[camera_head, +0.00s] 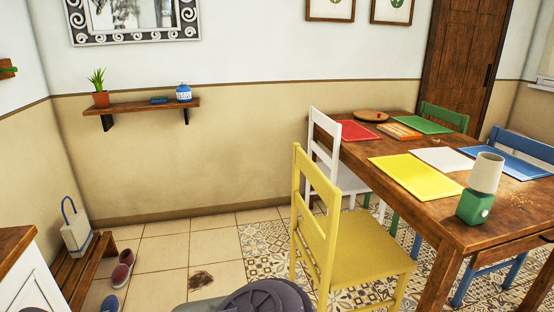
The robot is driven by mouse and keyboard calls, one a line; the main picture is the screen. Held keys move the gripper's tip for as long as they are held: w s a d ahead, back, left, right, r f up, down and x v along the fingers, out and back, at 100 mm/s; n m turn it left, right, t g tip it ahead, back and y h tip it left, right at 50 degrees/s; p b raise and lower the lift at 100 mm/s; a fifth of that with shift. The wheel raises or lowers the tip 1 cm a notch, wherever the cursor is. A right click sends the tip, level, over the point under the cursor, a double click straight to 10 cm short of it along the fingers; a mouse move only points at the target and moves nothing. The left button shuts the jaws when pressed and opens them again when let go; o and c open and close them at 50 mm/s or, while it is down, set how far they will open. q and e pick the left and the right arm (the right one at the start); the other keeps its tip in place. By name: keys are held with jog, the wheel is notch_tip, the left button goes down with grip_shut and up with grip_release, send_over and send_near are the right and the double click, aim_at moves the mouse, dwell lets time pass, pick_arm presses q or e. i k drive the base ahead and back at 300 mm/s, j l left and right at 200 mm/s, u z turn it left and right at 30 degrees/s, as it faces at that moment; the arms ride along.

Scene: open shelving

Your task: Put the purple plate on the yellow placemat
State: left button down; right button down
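The yellow placemat (412,176) lies flat and bare on the wooden table's left side, in front of the yellow chair's place. I see no purple plate in this view. Neither of my grippers is in view. A dark grey rounded part at the bottom edge looks like part of my own body.
A yellow chair (350,252) and a white chair (343,179) stand along the left of the table (372,150). Red (357,131), green (423,124), white (443,159) and blue (494,161) placemats lie there. A green-based lamp (475,207) stands near the yellow placemat. Tiled floor (215,245) is mostly open.

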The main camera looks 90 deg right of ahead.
aim_at(427, 181)
jog(key=z, duration=0.65)
jog(key=k+l+z, duration=0.1)
jog(key=z, duration=0.6)
jog(key=l+z, duration=0.1)
jog(key=z, duration=0.55)
jog(key=l+z, duration=0.1)
jog(key=z, duration=1.2)
jog(key=l+z, duration=0.15)
jog(key=z, duration=0.55)
jog(key=i+z, duration=0.1)
jog(key=z, duration=1.2)
jog(key=i+u, duration=0.15)
jog(key=i, duration=0.35)
jog(key=i+l+u, duration=0.15)
jog(key=i, duration=0.35)
jog(key=i+u, duration=0.2)
jog(key=u, duration=0.25)
jog(key=i+u, duration=0.15)
jog(key=u, duration=0.3)
jog(key=i+l+u, duration=0.1)
jog(key=u, duration=0.3)
jog(key=i+u, duration=0.15)
jog(key=u, duration=0.25)
jog(key=i+l+u, duration=0.1)
jog(key=u, duration=0.35)
jog(key=i+l, duration=0.05)
jog(key=i, duration=0.05)
